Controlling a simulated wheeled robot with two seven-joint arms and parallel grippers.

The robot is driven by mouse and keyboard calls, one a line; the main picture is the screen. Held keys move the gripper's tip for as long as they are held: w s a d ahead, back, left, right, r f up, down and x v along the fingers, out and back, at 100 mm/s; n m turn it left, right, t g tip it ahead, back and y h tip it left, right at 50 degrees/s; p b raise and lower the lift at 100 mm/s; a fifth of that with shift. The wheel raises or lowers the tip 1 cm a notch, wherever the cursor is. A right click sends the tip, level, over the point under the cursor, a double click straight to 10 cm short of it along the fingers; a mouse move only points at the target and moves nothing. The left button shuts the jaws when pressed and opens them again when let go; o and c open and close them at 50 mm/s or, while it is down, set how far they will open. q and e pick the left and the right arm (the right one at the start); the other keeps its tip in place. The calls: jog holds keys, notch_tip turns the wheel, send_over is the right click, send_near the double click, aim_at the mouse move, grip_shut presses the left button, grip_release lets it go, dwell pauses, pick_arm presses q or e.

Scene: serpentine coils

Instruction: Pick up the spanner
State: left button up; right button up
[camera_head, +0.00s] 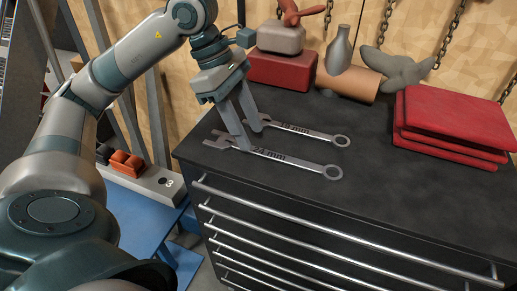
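Two grey spanners lie flat and roughly parallel on the dark top of a tool cabinet. The nearer spanner (292,162) has its open jaw at left and its ring end at right. The farther spanner (303,131) lies behind it, its jaw end partly hidden by my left gripper. My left gripper (250,139) points down at the jaw ends, its two fingers apart. One fingertip overlaps the nearer spanner and the other overlaps the farther one's left end. I cannot tell whether they touch. My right gripper is not in view.
The cabinet top (380,200) is clear at front right. Red folded cloths or pads (455,115) are stacked at right. A red box (283,70), a tan cylinder (347,84) and grey objects stand at the back. Metal handles (330,225) line the cabinet front. Chains hang behind.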

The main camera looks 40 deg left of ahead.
aim_at(258, 150)
pick_arm(q)
jog(key=shift+x, duration=1.6)
jog(key=shift+d+r, duration=0.1)
grip_shut()
